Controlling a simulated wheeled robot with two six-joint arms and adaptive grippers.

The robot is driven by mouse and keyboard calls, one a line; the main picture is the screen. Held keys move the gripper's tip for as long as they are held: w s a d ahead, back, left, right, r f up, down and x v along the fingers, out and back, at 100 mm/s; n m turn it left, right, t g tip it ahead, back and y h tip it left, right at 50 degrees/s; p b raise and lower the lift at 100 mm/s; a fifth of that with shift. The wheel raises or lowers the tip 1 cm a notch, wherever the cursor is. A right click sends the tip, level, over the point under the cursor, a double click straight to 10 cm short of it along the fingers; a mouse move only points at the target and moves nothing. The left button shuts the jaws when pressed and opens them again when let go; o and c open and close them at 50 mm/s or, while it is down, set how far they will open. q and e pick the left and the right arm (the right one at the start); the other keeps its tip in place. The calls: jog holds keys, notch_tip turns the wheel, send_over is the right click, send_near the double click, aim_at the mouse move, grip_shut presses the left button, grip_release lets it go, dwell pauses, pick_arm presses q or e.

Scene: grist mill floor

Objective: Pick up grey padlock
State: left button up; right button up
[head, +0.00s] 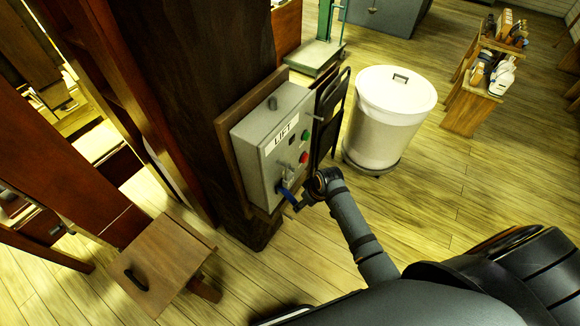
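A grey control box (272,138) labelled LIFT hangs on a board on a dark post. Its front has a green button (306,135), a red button (304,157) and small grey fittings, with a blue piece (287,194) at its lower edge. I cannot make out for certain which piece, if any, is the grey padlock. My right gripper (301,202) is at the blue piece, close to the box's lower front; its small dark fingers do not show whether they are open or shut. My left gripper is not in view.
A white lidded bin (385,120) stands right of the box. A wooden rack (475,95) with bottles and brushes is further right. Plank floor is clear between bin and rack.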

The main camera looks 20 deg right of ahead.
jog(key=n+p, duration=0.1)
jog(key=n, duration=0.1)
send_near(289, 178)
notch_tip(289, 178, down, 6)
jog(key=d, duration=0.2)
notch_tip(289, 178, up, 5)
jog(key=a+n+y, duration=0.1)
jog(key=p+x, duration=0.2)
jog(key=x, duration=0.1)
jog(key=shift+w+a+f, duration=0.1)
jog(key=shift+a+f, duration=0.1)
jog(key=shift+f, duration=0.1)
jog(key=shift+f+t, duration=0.3)
jog(key=shift+f, duration=0.05)
jog(key=shift+w+a+f, duration=0.1)
jog(key=shift+w+f, duration=0.05)
jog(key=p+x, duration=0.2)
jog(key=x, duration=0.2)
jog(key=shift+w, duration=0.1)
jog(key=shift+w+a+f, duration=0.1)
jog(key=shift+w+f, duration=0.05)
jog(key=shift+f, duration=0.25)
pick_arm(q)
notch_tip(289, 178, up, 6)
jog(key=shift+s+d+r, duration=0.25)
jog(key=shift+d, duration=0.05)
pick_arm(e)
jog(key=shift+c, duration=0.4)
